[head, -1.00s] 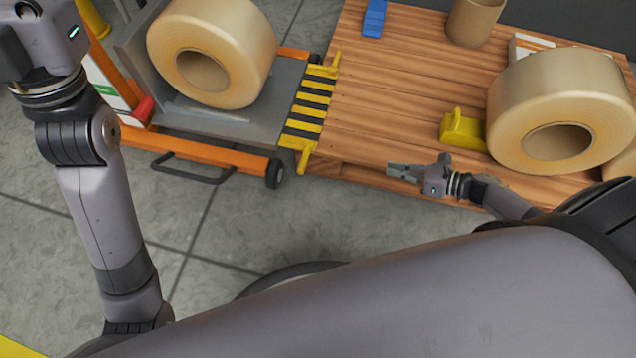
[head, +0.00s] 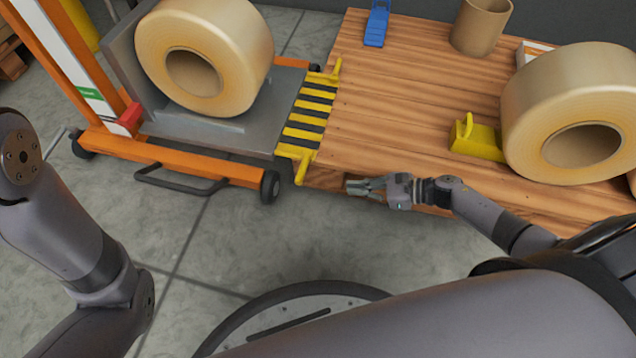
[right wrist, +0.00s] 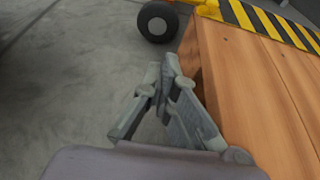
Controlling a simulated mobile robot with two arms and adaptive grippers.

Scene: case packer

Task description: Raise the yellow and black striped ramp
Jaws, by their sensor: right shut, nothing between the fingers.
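The yellow and black striped ramp (head: 308,115) lies flat between the grey platform of the orange lift cart and the left edge of the wooden platform. It has yellow handles at its near and far ends. In the right wrist view the ramp (right wrist: 265,22) shows at the top right. My right gripper (head: 352,187) is at the near edge of the wooden platform, to the right of and nearer than the ramp's near handle (head: 302,167), apart from it. In the right wrist view its fingers (right wrist: 165,65) are together and empty. My left gripper is out of view; only the left arm shows.
The orange lift cart (head: 200,172) carries a large tan roll (head: 245,50). The wooden platform (head: 400,110) holds another tan roll (head: 530,110), a yellow chock (head: 478,142), a blue item (head: 377,25) and a brown cylinder (head: 480,30). Grey floor in front is clear.

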